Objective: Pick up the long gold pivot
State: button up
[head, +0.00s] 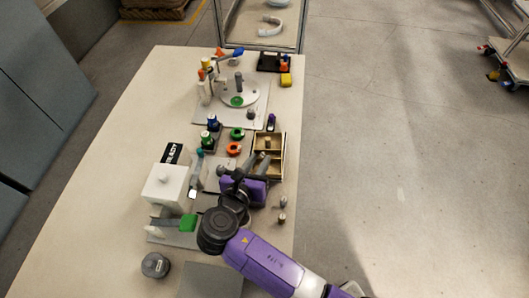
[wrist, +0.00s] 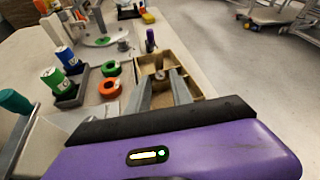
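A wooden compartment box (head: 283,160) stands near the right edge of the table, and it also shows ahead of my gripper in the wrist view (wrist: 190,62). A small tan-gold piece (head: 267,142) is in its far part. It looks like a pivot, but I cannot tell its length. In the wrist view a small piece (wrist: 160,74) shows between the fingers, partly hidden. My gripper (wrist: 161,80) is open, its two grey fingers apart and pointing at the box. In the head view my gripper (head: 259,161) is over the near part of the box and hides some of it.
Left of the box are green and orange rings (wrist: 109,87) and a rack with green (wrist: 54,80) and blue bottles. A purple-topped bottle (wrist: 150,41) stands beyond the box. A white box (head: 168,188) is at left. Two small knobs (head: 283,209) stand near the right table edge.

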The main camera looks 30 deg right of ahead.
aim_at(265, 154)
jog(key=shift+x, duration=1.15)
grip_shut()
jog(key=shift+r, duration=0.1)
